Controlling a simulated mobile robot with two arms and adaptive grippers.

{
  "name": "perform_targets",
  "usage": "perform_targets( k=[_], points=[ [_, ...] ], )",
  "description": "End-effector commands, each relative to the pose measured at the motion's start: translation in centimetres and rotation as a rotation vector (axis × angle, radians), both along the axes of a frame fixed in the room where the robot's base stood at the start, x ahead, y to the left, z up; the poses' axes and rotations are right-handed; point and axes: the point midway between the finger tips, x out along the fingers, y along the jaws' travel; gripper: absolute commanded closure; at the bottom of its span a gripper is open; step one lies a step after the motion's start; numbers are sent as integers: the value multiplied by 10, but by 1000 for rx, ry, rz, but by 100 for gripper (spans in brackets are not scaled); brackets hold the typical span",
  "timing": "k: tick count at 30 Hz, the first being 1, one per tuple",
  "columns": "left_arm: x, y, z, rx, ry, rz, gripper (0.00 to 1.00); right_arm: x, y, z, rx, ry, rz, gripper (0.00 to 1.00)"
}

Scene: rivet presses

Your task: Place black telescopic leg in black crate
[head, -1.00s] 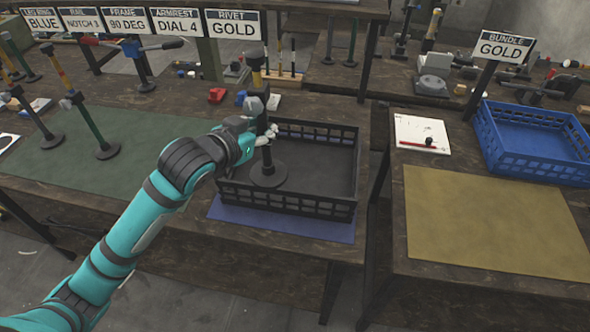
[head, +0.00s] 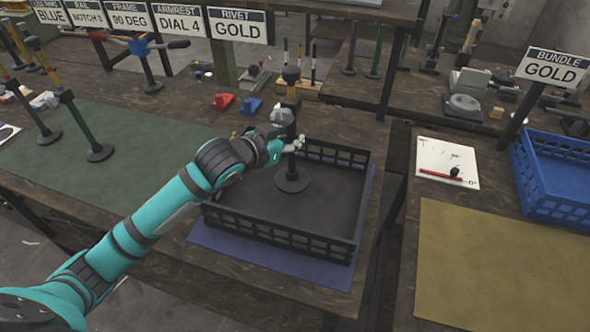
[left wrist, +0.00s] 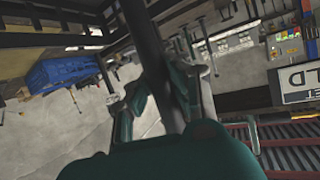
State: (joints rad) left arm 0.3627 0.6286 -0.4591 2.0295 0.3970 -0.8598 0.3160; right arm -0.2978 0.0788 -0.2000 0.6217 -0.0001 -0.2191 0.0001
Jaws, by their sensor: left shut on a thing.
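A black telescopic leg (head: 291,168) with a yellow band near its top and a round foot stands upright in my left gripper (head: 290,143), which is shut on its shaft. The leg shows as a dark shaft between the fingers (left wrist: 160,85) in the left wrist view. In the head view its foot appears within the outline of the black crate (head: 275,237), toward the back. I cannot tell whether the foot touches the crate floor. The crate otherwise looks empty. It sits on a blue mat (head: 268,262). My right gripper is not in view.
A green mat (head: 128,150) with other upright legs lies to the left. Red (head: 223,101) and blue (head: 251,105) parts are behind the crate. A GOLD sign (head: 238,25) stands behind. A gap separates the right table with its yellow mat (head: 490,265) and blue crate (head: 556,185).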

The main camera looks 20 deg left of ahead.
Motion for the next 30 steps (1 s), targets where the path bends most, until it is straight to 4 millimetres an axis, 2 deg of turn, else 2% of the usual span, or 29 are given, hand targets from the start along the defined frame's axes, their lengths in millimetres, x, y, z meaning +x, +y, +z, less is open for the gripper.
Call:
perform_targets(
  k=[1, 5, 15, 27, 28, 30],
  points=[
    [0, 0, -7, -1, 0, 0, 100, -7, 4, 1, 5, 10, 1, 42],
    [0, 0, -20, -2, -5, 0, 100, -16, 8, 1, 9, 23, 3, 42],
    [0, 0, -59, 0, -4, 0, 100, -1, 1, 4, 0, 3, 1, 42],
    [0, 0, -64, -1, -6, -1, 100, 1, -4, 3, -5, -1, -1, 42],
    [0, 0, -65, -1, -2, 0, 82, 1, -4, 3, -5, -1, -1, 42],
    [0, 0, -65, -1, -2, 0, 73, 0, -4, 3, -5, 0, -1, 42]
  ],
)
